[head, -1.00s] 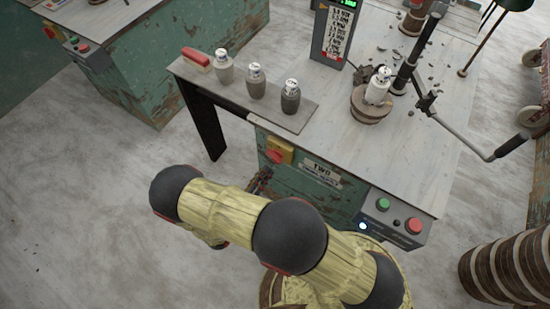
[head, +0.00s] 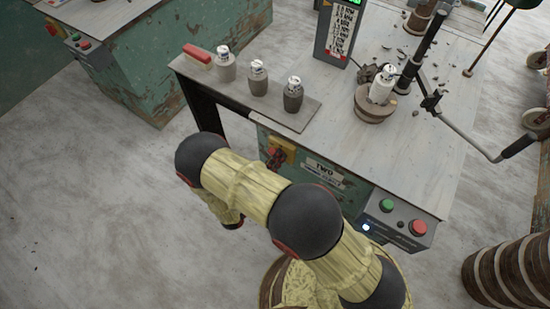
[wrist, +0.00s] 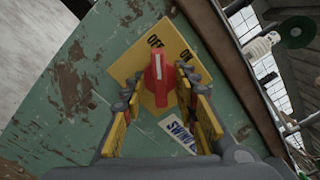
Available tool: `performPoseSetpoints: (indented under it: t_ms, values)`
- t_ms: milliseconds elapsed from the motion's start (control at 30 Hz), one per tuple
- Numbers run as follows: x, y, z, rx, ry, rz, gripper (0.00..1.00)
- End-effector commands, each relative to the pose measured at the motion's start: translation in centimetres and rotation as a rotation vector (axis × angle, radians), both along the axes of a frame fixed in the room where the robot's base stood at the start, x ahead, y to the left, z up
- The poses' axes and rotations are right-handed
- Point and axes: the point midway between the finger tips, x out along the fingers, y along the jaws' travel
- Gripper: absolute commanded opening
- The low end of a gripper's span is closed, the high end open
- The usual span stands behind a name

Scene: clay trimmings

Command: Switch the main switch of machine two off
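Machine two (head: 325,172) is the green, worn cabinet with a "TWO" label, under a grey top. Its main switch is a red knob (wrist: 159,82) on a yellow plate (wrist: 128,67) marked OFF and ON. The plate also shows in the head view (head: 289,150), partly covered by my gripper. The knob's white line points up in the wrist view, towards the OFF lettering. My gripper (wrist: 161,92) is open, with one finger on each side of the knob and gaps visible. Whether either finger touches it I cannot tell.
A control box with a green button (head: 387,205) and a red button (head: 418,227) sits at the cabinet's right. Stacked round discs (head: 505,270) stand at the lower right.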

Motion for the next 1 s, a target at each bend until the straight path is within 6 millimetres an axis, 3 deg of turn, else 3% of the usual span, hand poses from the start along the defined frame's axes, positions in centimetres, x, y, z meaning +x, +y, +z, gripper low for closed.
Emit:
performPoseSetpoints:
  t_ms: [467, 1000]
  values:
    - [-0.01, 0.02, -0.02, 0.0, 0.0, 0.0, 0.01]
    - [0.0, 0.05, 0.06, -0.031, 0.025, 0.001, 0.0]
